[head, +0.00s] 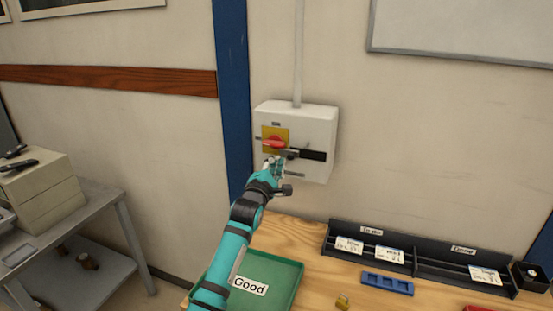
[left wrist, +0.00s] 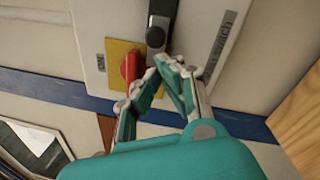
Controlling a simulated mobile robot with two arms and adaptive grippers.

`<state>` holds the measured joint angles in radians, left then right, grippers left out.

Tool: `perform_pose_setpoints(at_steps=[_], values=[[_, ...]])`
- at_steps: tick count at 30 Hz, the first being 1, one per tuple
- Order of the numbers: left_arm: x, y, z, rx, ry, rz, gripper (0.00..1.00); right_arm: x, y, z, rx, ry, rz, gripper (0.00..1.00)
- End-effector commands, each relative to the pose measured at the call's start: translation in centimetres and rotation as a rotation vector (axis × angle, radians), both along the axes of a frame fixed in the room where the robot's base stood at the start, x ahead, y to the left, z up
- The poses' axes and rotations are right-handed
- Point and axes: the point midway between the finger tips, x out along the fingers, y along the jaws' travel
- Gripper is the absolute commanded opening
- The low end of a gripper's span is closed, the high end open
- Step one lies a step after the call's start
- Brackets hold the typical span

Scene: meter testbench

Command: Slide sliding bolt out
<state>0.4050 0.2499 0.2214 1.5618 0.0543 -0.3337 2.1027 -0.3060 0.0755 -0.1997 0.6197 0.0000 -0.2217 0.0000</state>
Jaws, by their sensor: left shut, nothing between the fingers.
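A white switch box (head: 322,122) is on the wall. It has a yellow plate (head: 268,134) with a red rotary handle (head: 273,143). A dark sliding bolt (head: 314,155) lies across the front, right of the handle. In the left wrist view the bolt (left wrist: 160,14) has a grey rounded end near the yellow plate (left wrist: 118,52) and the red handle (left wrist: 129,70). My left gripper (head: 273,163) is at the box front, just below the handle. Its fingertips (left wrist: 166,62) are together and empty, close to the bolt's end; I cannot tell whether they touch it. My right gripper is out of view.
A wooden bench (head: 310,257) below holds a green tray (head: 285,294) labelled "Good", a black label rack (head: 420,256) and a blue block (head: 387,284). A grey conduit (head: 298,60) rises from the box. A blue post (head: 232,85) stands to its left.

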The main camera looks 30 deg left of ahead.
Motion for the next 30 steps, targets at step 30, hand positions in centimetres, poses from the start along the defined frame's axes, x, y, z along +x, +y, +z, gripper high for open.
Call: perform_pose_setpoints(at_steps=[30], values=[[1.1,-4.3,0.1,-0.001,-0.001,-0.001,0.0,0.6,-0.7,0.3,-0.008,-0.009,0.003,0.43]])
